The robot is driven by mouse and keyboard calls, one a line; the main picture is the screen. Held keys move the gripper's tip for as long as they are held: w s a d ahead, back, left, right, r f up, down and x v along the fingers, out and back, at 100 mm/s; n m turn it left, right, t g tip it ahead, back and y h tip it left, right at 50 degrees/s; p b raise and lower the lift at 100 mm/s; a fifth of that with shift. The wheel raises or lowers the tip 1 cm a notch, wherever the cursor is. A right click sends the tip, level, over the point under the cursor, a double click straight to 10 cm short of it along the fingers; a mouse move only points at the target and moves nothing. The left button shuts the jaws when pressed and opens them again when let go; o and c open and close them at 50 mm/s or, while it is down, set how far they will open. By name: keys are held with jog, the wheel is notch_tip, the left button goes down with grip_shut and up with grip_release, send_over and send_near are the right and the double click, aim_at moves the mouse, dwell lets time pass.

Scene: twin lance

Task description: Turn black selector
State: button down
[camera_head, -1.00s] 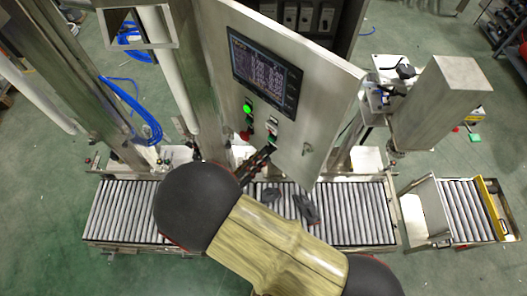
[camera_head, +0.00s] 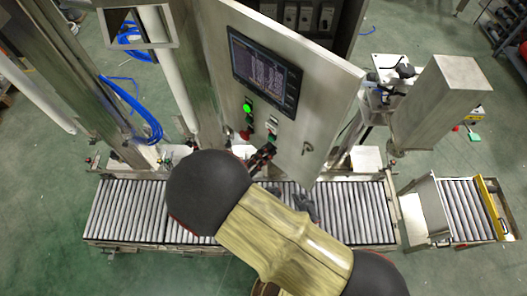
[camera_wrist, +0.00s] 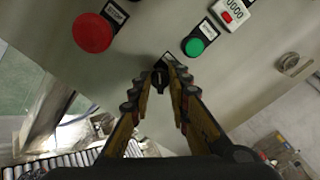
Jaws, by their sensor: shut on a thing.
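The black selector (camera_wrist: 160,78) is a small dark knob on the metal panel, seen between my fingertips in the wrist view. My gripper (camera_wrist: 162,68) is closed around it, with one finger on each side. In the head view my gripper (camera_head: 262,156) reaches the lower part of the panel, and its fingers hide the selector there. The selector's exact angle is hard to tell.
The panel (camera_head: 325,100) carries a screen (camera_head: 265,72), a lit green light (camera_head: 247,107), a red button (camera_wrist: 92,32), a green button (camera_wrist: 194,46) and a counter (camera_wrist: 230,13) close by. A roller conveyor (camera_head: 120,210) runs below.

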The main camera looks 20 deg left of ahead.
dwell(0.4)
jog(key=shift+s+d+f+m+b, duration=0.15)
jog(key=shift+m+b, duration=1.45)
jog(key=shift+m, duration=1.4)
jog(key=shift+d+r+m+b, duration=0.1)
jog(key=shift+m+b, duration=1.5)
jog(key=shift+m, duration=1.4)
jog(key=shift+s+d+f+m+b, duration=0.15)
jog(key=shift+m+b, duration=1.45)
jog(key=shift+m, duration=1.4)
jog(key=shift+w+r, duration=0.1)
jog(key=shift+r, duration=0.05)
jog(key=c, duration=2)
grip_release()
jog(key=shift+a, duration=0.1)
